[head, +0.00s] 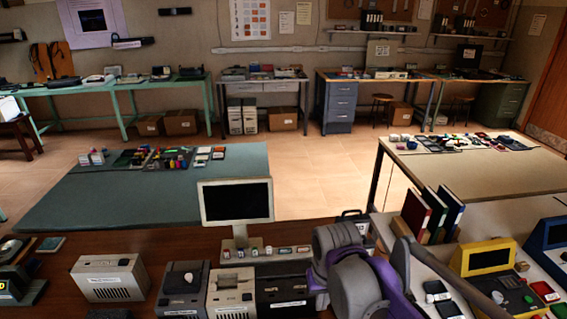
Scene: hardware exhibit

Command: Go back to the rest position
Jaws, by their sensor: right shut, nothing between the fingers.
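My right arm, grey and purple, is folded at the bottom centre-right of the head view. The part that looks like my right gripper (401,262) is dark, close to the arm's links and over the front counter. It is shut and empty. Its fingertips are hard to make out against the arm. My left gripper is not in view.
Upright binders (424,213) stand beside my right arm. A green table (105,195) and a beige table (480,173) lie beyond, with open floor (312,180) between them.

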